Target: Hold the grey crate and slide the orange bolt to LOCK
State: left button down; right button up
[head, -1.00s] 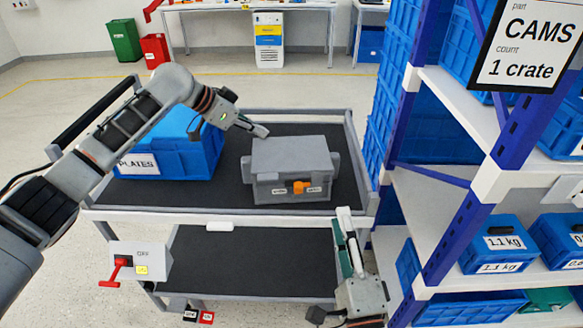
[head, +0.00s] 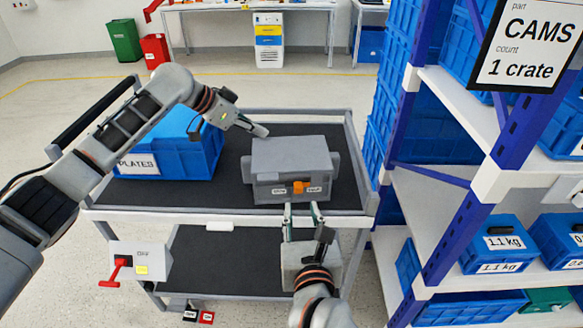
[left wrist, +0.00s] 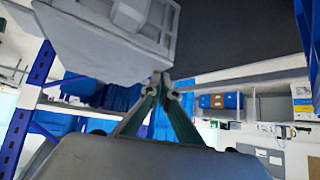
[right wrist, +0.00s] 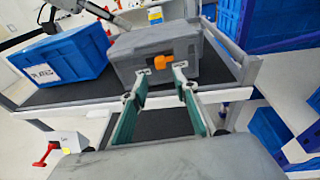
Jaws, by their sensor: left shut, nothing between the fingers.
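The grey crate (head: 290,160) stands on the cart's upper tray, lid down. The orange bolt (head: 298,187) is on its front face between two small white labels too small to read surely; it also shows in the right wrist view (right wrist: 161,62). My left gripper (head: 266,131) is shut and empty at the crate's back left top corner. In the left wrist view its closed fingertips (left wrist: 163,78) are at the crate's edge; I cannot tell whether they touch. My right gripper (head: 302,208) is open and empty in front of the crate, its fingers (right wrist: 156,85) pointing towards the bolt, apart from it.
A blue crate marked PLATES (head: 170,150) stands left of the grey crate on the cart (head: 230,213). A blue-and-white shelf rack (head: 450,180) rises close on the right. A box with a red lever (head: 117,272) hangs at the cart's front left. Some tray is clear between the crates.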

aim_at(299, 192)
jog(key=shift+x, duration=3.25)
jog(key=shift+f, duration=0.1)
grip_shut()
